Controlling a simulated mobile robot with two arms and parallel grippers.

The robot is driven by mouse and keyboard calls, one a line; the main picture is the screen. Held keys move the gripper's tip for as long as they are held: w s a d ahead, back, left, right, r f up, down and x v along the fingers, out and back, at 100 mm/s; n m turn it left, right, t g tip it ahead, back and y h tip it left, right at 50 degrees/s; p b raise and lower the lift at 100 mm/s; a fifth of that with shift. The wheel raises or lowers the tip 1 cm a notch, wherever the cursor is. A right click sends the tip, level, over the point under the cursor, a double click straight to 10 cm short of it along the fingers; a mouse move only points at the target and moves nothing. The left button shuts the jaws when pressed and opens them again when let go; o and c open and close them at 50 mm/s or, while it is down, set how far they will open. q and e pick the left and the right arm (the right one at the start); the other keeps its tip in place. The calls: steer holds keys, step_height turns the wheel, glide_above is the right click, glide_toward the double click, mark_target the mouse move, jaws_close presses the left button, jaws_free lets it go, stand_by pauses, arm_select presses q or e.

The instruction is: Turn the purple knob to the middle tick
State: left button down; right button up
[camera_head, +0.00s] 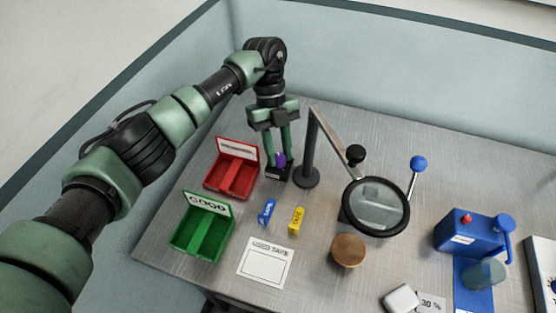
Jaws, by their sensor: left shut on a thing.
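The purple knob (281,159) sits on a small dark box (279,173) near the back left of the table. My left gripper (280,152) points down over the box, with its two green fingers on either side of the knob, shut on it. The ticks around the knob are too small or hidden to make out, so the knob's angle cannot be told. My right gripper is not in view.
A red bin (231,173) and a green GOOD bin (201,231) stand left of the box. A dark post (310,150) carrying a magnifier (375,206) stands close right. Blue (267,211) and yellow (297,220) pieces lie in front. A blue device (468,234) stands far right.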

arm_select(q)
steer(key=m+b, duration=0.1)
steer(key=m+y+b, duration=0.1)
steer(key=m+b, duration=0.1)
steer(key=shift+d+f+m+y, duration=0.1)
steer(key=shift+f+m+y, duration=0.2)
steer(key=shift+d+r+m+y+b, duration=0.15)
steer(key=shift+m+y+b, duration=0.45)
steer(key=shift+m+b, duration=0.85)
steer(key=shift+m, duration=0.25)
steer(key=c, duration=1.1)
jaws_free()
steer(key=shift+s, duration=0.1)
steer(key=shift+r, duration=0.1)
